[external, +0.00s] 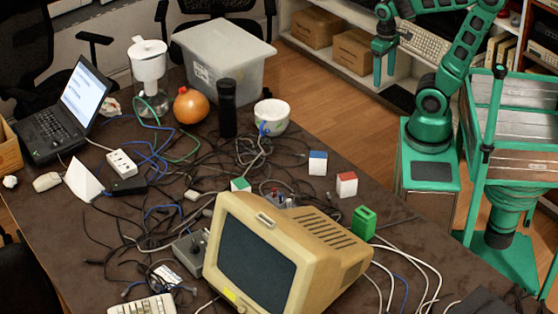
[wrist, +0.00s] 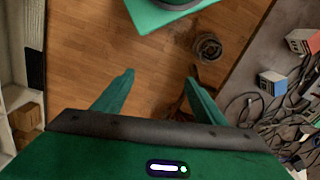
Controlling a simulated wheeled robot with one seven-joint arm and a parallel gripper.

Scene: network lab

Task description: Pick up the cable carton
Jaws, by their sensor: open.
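No carton in view is clearly marked as the cable carton. Small box-like cartons stand among the cables on the table: one white with a blue top (external: 318,163), one white with a red top (external: 347,185), and one with a green top (external: 240,186). The blue-topped one (wrist: 271,83) and the red-topped one (wrist: 303,41) also show at the right of the wrist view. Brown cardboard boxes (external: 352,48) sit on the shelf behind. My gripper (external: 384,80) hangs over the floor beside the shelf, away from all of these. In the wrist view its fingers (wrist: 160,78) are apart and empty.
The brown table (external: 400,225) carries a beige monitor (external: 255,258), a laptop (external: 62,118), a translucent bin (external: 220,62), a white bowl (external: 271,117) and tangled cables. A green cart (external: 500,140) stands at right. Wooden floor (external: 325,95) is free between table and shelf.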

